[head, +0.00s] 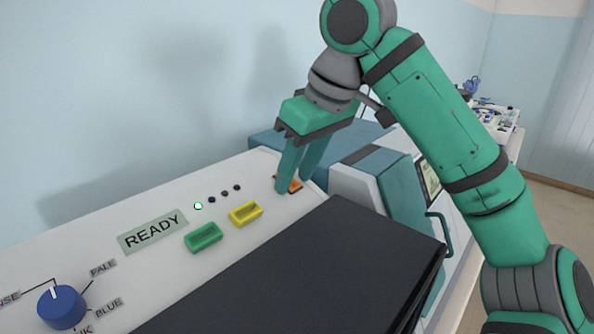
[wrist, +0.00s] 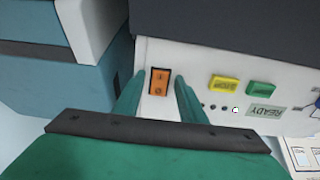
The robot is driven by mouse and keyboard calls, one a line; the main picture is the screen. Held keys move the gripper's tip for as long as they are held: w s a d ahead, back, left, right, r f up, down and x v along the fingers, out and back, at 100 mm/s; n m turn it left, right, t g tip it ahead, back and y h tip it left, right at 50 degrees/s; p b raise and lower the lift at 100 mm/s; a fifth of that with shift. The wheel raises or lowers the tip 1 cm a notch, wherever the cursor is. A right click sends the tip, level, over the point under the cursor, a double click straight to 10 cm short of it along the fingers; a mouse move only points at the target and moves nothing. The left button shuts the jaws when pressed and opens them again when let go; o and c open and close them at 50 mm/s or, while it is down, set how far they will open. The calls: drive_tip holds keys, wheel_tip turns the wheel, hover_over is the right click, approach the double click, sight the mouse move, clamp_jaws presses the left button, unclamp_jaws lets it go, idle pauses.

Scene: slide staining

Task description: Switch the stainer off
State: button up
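The stainer's white panel (head: 110,214) carries an orange rocker switch (head: 296,187) at its far right end, partly hidden by my fingers in the head view. In the wrist view the switch (wrist: 159,82) shows whole in a dark frame, with two marks on its face. My gripper (head: 294,183) points down at the switch. Its fingers are apart, one on each side of the switch in the wrist view, with nothing between them. I cannot tell whether a fingertip touches the panel. The display (head: 153,232) reads READY, and one small lamp (head: 198,206) is lit.
A green button (head: 203,237) and a yellow button (head: 246,214) sit left of the switch. A blue knob (head: 61,307) is at lower left. A black lid or slab (head: 300,265) lies in front of the panel. A teal and white device (head: 385,185) stands close on the right.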

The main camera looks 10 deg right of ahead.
clamp_jaws()
drive_tip(key=shift+w+a+r+g+h, duration=0.15)
drive_tip(key=shift+g+h, duration=0.25)
drive_tip(key=shift+g, duration=0.15)
drive_tip(key=shift+w+a+r+g+h, duration=0.1)
drive_tip(key=shift+w+g+h, duration=0.05)
drive_tip(key=shift+g+h, duration=0.35)
drive_tip(key=shift+o, duration=0.9)
unclamp_jaws()
wheel_tip(320, 180, up, 8)
drive_tip(key=shift+s+d+f, duration=0.25)
drive_tip(key=shift+s+d, duration=0.05)
drive_tip(key=shift+s, duration=0.1)
